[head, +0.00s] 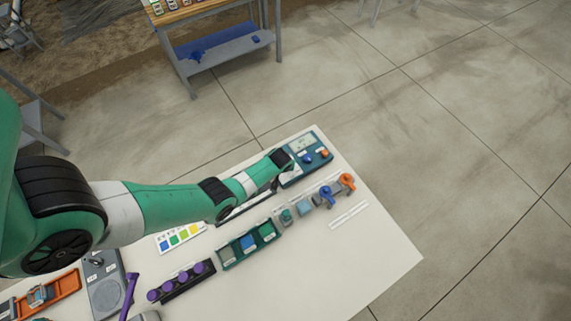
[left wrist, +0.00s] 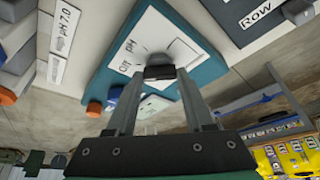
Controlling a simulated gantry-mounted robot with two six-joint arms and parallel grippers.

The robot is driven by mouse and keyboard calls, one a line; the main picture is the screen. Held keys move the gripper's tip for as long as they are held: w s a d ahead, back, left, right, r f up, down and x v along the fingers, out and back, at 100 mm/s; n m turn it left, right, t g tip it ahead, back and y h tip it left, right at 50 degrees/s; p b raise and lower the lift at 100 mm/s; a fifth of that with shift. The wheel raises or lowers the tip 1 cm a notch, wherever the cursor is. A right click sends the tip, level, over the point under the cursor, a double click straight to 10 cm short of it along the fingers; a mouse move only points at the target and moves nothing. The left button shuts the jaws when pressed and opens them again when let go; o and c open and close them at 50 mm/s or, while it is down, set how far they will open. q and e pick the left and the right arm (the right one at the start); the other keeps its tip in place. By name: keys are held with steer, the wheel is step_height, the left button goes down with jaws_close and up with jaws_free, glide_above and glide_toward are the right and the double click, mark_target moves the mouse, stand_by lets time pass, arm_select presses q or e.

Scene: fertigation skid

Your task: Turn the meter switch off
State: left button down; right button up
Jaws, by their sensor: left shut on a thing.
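The meter (head: 297,170) is a teal box with a pale face at the far right end of the white table. It carries a blue knob (head: 307,158) and an orange knob (head: 324,153). In the left wrist view the meter's teal body (left wrist: 210,75) and white printed face (left wrist: 180,30) fill the upper middle. My left gripper (left wrist: 160,72) reaches the meter's face, its fingers shut on a small dark piece there, seemingly the switch. The switch's position cannot be read. In the head view my left gripper (head: 283,160) hides the meter's left part. My right gripper is not in view.
The white table (head: 375,255) also holds orange and blue valve handles (head: 336,190), a green tray of blocks (head: 248,246), a rack of purple knobs (head: 182,282) and a colour card (head: 180,236). The table's front right corner is clear. A shelf bench (head: 222,55) stands behind.

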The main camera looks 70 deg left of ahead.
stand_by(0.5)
arm_select(q)
steer(key=shift+c, duration=1.4)
jaws_free()
steer(key=p+v, duration=1.1)
steer(key=p, duration=0.1)
steer(key=shift+r, duration=0.3)
steer(key=shift+d, duration=0.1)
